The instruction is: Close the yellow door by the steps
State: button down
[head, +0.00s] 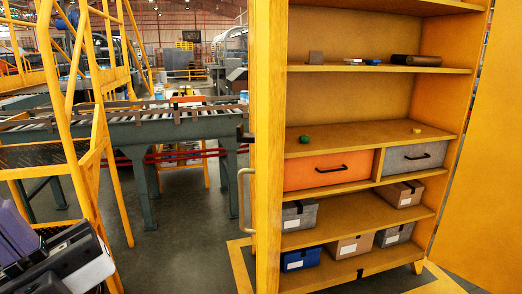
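The yellow door by the steps (267,150) is the left door of a tall yellow cabinet (365,135). It stands open, swung out toward me, and shows nearly edge-on as a narrow upright strip. Its pale bar handle (241,202) sticks out on its left side, at lower mid-height. The yellow steps (88,130) stand to the left, with a stretch of floor between them and the door. My gripper cannot be made out in this view.
The cabinet's right door (488,170) also stands open at the right edge. Shelves hold an orange drawer (328,171), a grey drawer (412,158), boxes and small items. A roller conveyor (150,130) runs behind. Grey floor (185,245) left of the door is clear.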

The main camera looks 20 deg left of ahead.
aim_at(270, 16)
jog(key=k+j+z, duration=0.1)
jog(key=j, duration=0.2)
jog(key=k+j+z, duration=0.1)
jog(key=j, duration=0.2)
jog(key=k+j, duration=0.15)
jog(key=j, duration=0.15)
jog(key=j+z, duration=0.1)
jog(key=j, duration=0.45)
jog(key=k+j+z, duration=0.15)
jog(key=j, duration=0.4)
